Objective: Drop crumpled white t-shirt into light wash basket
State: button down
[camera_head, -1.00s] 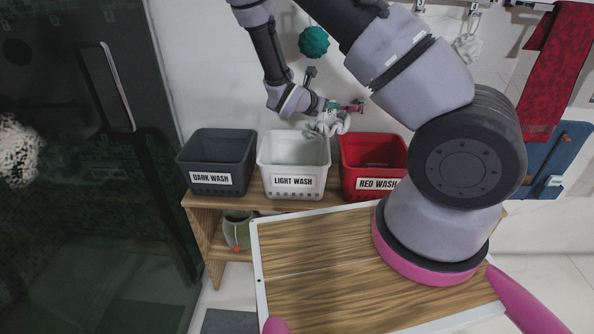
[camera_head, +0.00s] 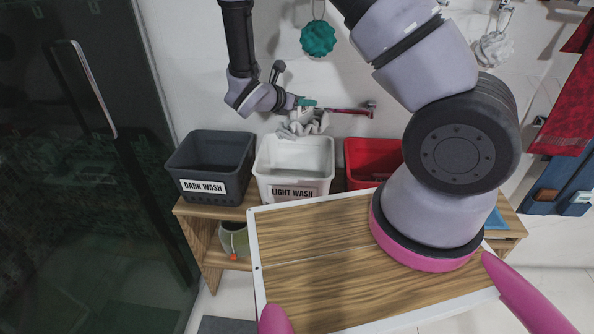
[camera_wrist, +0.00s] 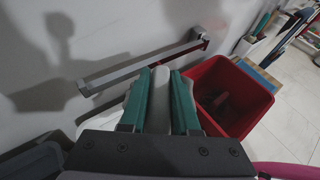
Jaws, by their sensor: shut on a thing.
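The crumpled white t-shirt (camera_head: 303,123) hangs from my gripper (camera_head: 306,104), above the back rim of the white basket labelled LIGHT WASH (camera_head: 293,190). In the wrist view, the green fingers of my gripper (camera_wrist: 160,88) are closed on a strip of the t-shirt (camera_wrist: 159,100). The shirt's lower folds are hidden there. The light wash basket stands between the other two baskets and looks empty in the part I can see.
A dark grey DARK WASH basket (camera_head: 203,187) stands left and a red basket (camera_head: 372,152) right; it also shows in the wrist view (camera_wrist: 258,108). A wall-mounted bar (camera_head: 350,111) is close beside my gripper. A teal pouf (camera_head: 318,39) hangs above.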

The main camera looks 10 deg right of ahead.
aim_at(303, 118)
jog(key=shift+w+a+f, duration=0.1)
jog(key=shift+a+f, duration=0.1)
jog(key=shift+f, duration=2.75)
jog(key=c, duration=0.6)
grip_release()
jog(key=shift+o, duration=0.2)
jog(key=v, duration=1)
jog(key=shift+a+r, duration=0.25)
jog(key=shift+a, duration=0.05)
